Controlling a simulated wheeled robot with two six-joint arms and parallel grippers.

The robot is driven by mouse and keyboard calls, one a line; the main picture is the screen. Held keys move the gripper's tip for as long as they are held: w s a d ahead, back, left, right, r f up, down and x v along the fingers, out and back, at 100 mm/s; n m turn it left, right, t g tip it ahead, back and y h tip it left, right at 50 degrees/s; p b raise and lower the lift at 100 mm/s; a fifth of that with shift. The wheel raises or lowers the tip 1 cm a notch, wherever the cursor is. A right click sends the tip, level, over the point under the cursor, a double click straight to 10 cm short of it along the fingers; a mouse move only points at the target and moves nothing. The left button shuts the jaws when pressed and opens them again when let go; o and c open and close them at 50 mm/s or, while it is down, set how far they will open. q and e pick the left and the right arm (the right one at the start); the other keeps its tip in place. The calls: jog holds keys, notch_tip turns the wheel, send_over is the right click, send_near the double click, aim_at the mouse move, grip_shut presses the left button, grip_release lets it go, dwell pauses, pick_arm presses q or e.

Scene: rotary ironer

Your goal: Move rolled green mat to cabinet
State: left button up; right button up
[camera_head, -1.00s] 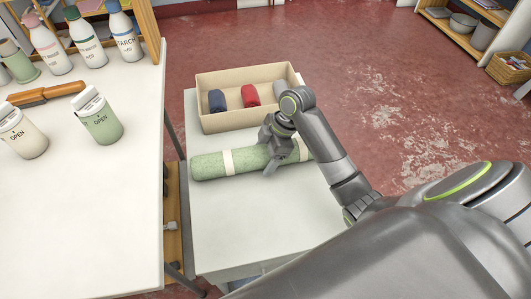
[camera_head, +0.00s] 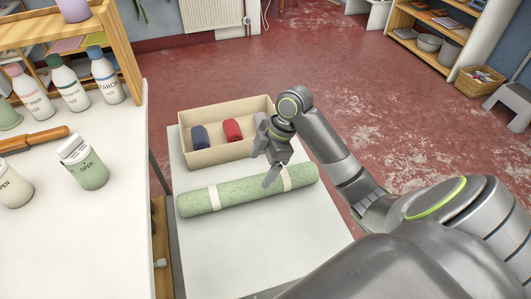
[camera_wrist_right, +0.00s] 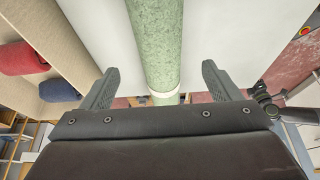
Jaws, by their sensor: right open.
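The rolled green mat (camera_head: 240,192) lies across the white cabinet top (camera_head: 250,250), with two cream bands around it. In the right wrist view the mat (camera_wrist_right: 158,45) runs between my gripper's two fingers, with a gap on each side. My right gripper (camera_head: 272,168) is open and empty, just above the mat near its right band. Its fingers also show in the right wrist view (camera_wrist_right: 160,85). My left gripper is not in view.
A beige bin (camera_head: 215,150) holding a blue roll (camera_head: 200,136) and a red roll (camera_head: 232,130) stands right behind the mat. A white table (camera_head: 75,230) with several bottles and a brown-handled tool (camera_head: 35,139) is at left. The cabinet top's front is clear.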

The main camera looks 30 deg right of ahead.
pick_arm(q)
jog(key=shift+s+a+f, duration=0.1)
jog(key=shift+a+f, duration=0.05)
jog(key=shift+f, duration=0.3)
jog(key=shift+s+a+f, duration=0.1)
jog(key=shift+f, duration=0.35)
pick_arm(e)
jog(key=shift+v, duration=1.25)
